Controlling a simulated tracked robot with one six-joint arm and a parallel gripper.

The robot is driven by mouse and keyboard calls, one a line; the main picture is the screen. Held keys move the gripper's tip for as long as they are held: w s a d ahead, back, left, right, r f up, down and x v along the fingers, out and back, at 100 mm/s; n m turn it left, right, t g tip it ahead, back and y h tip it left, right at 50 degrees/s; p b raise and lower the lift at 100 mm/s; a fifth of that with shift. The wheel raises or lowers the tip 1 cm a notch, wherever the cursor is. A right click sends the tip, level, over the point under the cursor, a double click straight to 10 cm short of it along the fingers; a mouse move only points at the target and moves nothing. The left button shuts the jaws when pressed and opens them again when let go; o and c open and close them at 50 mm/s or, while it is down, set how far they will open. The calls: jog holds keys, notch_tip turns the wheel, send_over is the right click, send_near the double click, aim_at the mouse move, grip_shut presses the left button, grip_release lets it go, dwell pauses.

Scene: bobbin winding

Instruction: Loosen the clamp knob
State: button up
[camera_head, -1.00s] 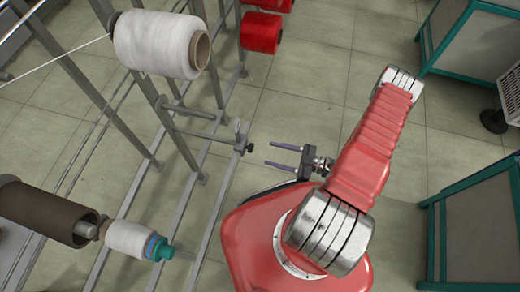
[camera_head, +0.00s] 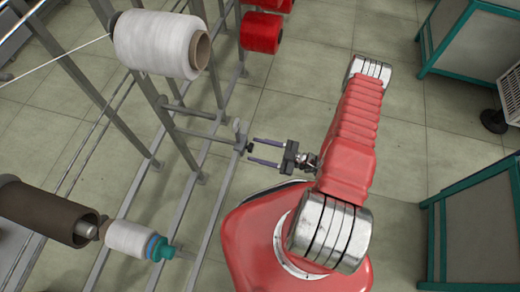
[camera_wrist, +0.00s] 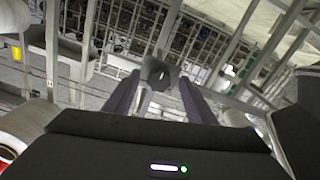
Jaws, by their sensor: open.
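The clamp knob (camera_head: 249,148) is a small dark knob on the grey clamp (camera_head: 238,140) at the end of a bar on the winding frame. My gripper (camera_head: 253,151) is open, with its two long dark fingers pointing left. Its fingertips reach the knob, one on the far side and one on the near side in the head view. In the wrist view, the dark knob (camera_wrist: 160,81) shows between the tips of the spread fingers (camera_wrist: 160,84). I cannot tell whether either finger touches it.
A large white bobbin (camera_head: 160,43) and red bobbins (camera_head: 261,31) sit on the frame. A dark brown roll (camera_head: 42,211) and a small white bobbin (camera_head: 127,240) with a teal end are at lower left. Teal-edged cabinets (camera_head: 478,235) stand at right. Floor between is clear.

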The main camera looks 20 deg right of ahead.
jog(key=shift+c, duration=0.5)
jog(key=c, duration=0.9)
jog(key=shift+d, duration=0.25)
jog(key=shift+c, duration=0.2)
jog(key=shift+a, duration=0.25)
